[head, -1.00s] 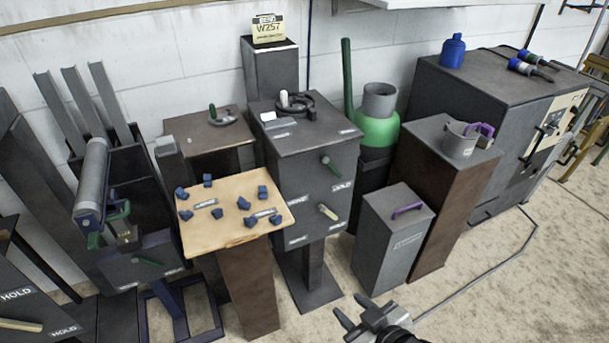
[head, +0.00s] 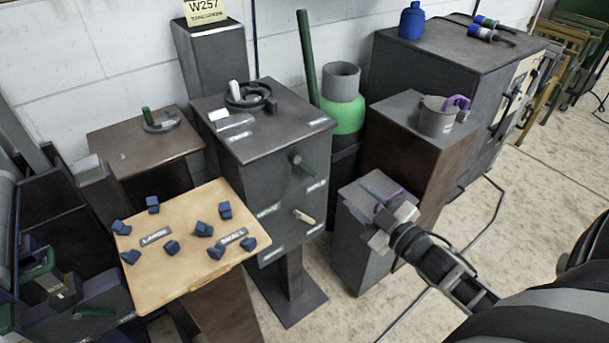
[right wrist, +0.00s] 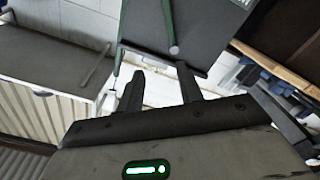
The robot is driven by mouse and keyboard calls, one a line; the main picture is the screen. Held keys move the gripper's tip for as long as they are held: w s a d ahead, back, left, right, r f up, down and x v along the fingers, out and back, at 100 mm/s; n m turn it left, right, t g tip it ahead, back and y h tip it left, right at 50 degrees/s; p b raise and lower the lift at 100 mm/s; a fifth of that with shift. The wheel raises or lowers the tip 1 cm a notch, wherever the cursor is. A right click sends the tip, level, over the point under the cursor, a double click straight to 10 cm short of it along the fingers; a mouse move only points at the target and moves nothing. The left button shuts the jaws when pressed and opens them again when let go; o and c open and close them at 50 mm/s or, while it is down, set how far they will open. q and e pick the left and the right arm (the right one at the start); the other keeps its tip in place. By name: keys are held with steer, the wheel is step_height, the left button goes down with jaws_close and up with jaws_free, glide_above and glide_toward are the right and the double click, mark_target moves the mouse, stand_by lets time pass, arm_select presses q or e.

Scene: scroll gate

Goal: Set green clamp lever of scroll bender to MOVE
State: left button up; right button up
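The scroll bender (head: 262,147) is a dark grey box on a post with a round scroll form (head: 248,95) on top. Its green clamp lever (head: 303,164) sticks out from the upper front face, slanting down to the right. A cream lever (head: 304,217) is below. My right gripper (head: 370,215) is right of and nearer than the levers, apart from them, in front of a small grey box. In the right wrist view its fingers (right wrist: 158,88) are apart and empty. A green rod (right wrist: 168,25) shows beyond them. My left gripper is out of view.
A wooden board (head: 165,283) with several blue blocks stands left of the bender. The small grey box (head: 350,262) and a brown pedestal (head: 400,165) with a grey pot (head: 436,117) stand right. A green gas bottle (head: 343,113) is behind.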

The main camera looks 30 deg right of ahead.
steer(key=b, duration=0.4)
glide_toward(310, 170)
steer(key=w, duration=0.5)
steer(key=w+b, duration=0.1)
steer(key=w, duration=0.2)
steer(key=shift+w+a+f, duration=0.1)
steer(key=shift+w+a, duration=0.1)
steer(key=shift+a, duration=0.1)
jaws_close()
